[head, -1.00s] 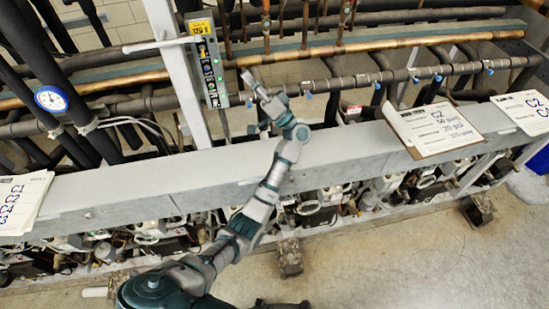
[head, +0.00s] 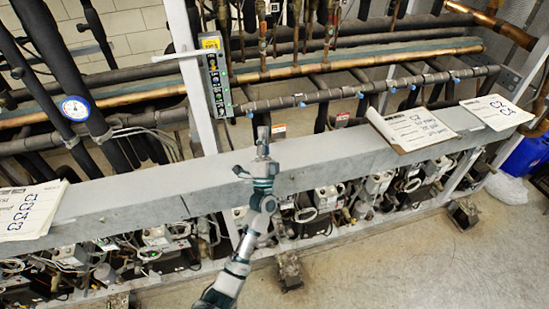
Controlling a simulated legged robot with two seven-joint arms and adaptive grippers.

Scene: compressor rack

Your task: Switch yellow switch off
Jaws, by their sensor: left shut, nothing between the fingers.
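A narrow grey switch panel (head: 217,84) with a column of small labelled switches and green lights is fixed to the white upright post. A yellow label (head: 210,42) sits at its top. The individual switches are too small for me to tell which is yellow or how it is set. My left gripper (head: 263,132) is shut and empty, pointing away from me above the grey beam. It is below and to the right of the panel, apart from it. My right gripper is out of view.
The long grey beam (head: 330,160) crosses the view, with clipboards (head: 412,128) on its right part and papers (head: 28,212) at its left. Behind it run copper and dark pipes and a round gauge (head: 75,108). Compressor parts fill the space below.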

